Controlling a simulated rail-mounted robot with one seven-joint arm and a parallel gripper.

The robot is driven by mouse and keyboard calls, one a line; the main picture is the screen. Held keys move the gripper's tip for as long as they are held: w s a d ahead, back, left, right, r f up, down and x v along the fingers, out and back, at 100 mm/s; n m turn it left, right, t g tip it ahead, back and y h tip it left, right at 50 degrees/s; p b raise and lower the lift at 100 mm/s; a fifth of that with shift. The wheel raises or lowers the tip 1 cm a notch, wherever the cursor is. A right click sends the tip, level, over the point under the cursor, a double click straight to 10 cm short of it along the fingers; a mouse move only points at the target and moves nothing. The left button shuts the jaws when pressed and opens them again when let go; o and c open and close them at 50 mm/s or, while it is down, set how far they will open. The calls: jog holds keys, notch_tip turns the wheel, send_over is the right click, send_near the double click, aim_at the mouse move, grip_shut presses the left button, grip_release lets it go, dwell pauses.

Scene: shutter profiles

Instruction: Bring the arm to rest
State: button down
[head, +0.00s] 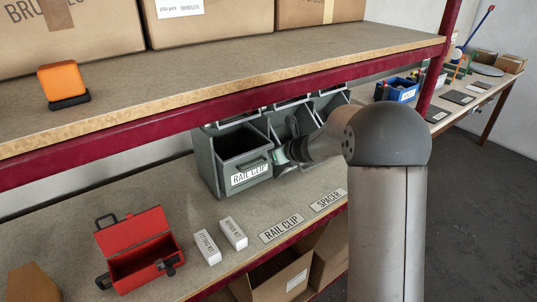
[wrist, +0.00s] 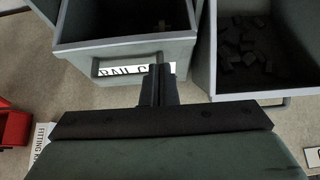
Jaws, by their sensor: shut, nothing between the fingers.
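My gripper (wrist: 160,72) is shut and empty in the wrist view, with its fingers together in front of the grey bin labelled RAIL CLIP (wrist: 120,48). In the head view my gripper (head: 278,157) is at the right side of the rail clip bin (head: 232,180), in front of the row of grey bins. My arm reaches to it from the right. I cannot tell whether the gripper touches a bin. The bin to the right (wrist: 286,98) holds several small dark pieces.
An open red toolbox (head: 137,268) and two white fitting kit boxes (head: 207,248) stand on the lower shelf. RAIL CLIP (head: 282,228) and SPACER labels (head: 327,199) lie near its front edge. The upper shelf (head: 200,88) overhangs the bins, with an orange item (head: 62,80) on it.

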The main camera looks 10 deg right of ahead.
jog(key=s+d+r, duration=0.3)
jog(key=s+r, duration=0.2)
jog(key=r, duration=0.1)
jog(key=s+a+n+g, duration=0.3)
jog(key=s+a+n, duration=0.1)
jog(key=s+n, duration=0.5)
jog(key=s+d+f+n+g+h, duration=0.1)
jog(key=s+f+n+g, duration=0.1)
jog(key=s+n, duration=0.5)
jog(key=s+d+f+n+g+h, duration=0.2)
jog(key=s+n, duration=0.5)
jog(key=s, duration=0.6)
jog(key=s+d+f+n+g+h, duration=0.1)
jog(key=s+f+n+g+h, duration=0.1)
jog(key=s+n, duration=0.5)
jog(key=s, duration=0.3)
jog(key=shift+s+d, duration=0.25)
jog(key=shift+d, duration=0.05)
